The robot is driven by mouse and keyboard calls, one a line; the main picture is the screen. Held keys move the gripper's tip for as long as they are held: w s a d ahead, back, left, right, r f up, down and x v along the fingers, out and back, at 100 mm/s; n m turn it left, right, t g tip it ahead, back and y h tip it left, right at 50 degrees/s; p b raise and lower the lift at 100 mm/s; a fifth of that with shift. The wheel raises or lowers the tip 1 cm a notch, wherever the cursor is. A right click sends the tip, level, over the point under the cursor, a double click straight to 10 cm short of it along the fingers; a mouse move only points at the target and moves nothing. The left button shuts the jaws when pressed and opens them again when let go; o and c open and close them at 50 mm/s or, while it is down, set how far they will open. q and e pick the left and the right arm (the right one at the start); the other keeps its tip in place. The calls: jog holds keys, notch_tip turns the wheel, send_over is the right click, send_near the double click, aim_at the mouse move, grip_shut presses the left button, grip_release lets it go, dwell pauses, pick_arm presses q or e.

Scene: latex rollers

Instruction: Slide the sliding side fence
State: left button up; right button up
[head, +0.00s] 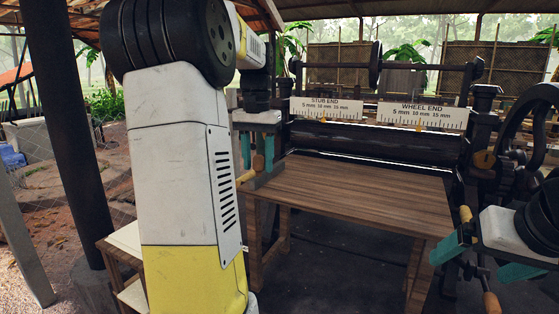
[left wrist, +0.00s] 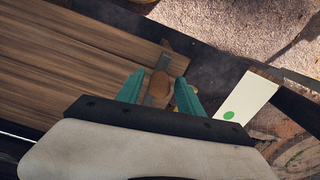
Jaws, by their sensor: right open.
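The sliding side fence (head: 264,179) is a grey bar at the left edge of the wooden feed table (head: 360,195). A brown wooden knob (head: 258,163) stands at the fence; the left wrist view shows it too (left wrist: 160,82). My left gripper (head: 258,152) points down over the fence. Its teal fingers stand on either side of the knob, with gaps visible in the left wrist view (left wrist: 160,76), so it looks open. My right gripper (head: 483,260) is open and empty, at the lower right, beyond the table's right edge.
The dark roller (head: 380,144) lies behind the table, under two scales, STUB END (head: 325,108) and WHEEL END (head: 422,116). A large dark wheel (head: 535,125) stands at right. A wooden handle (head: 491,303) hangs below my right gripper. The tabletop is clear.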

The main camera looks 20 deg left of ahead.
pick_arm(q)
grip_shut()
dwell(1.2)
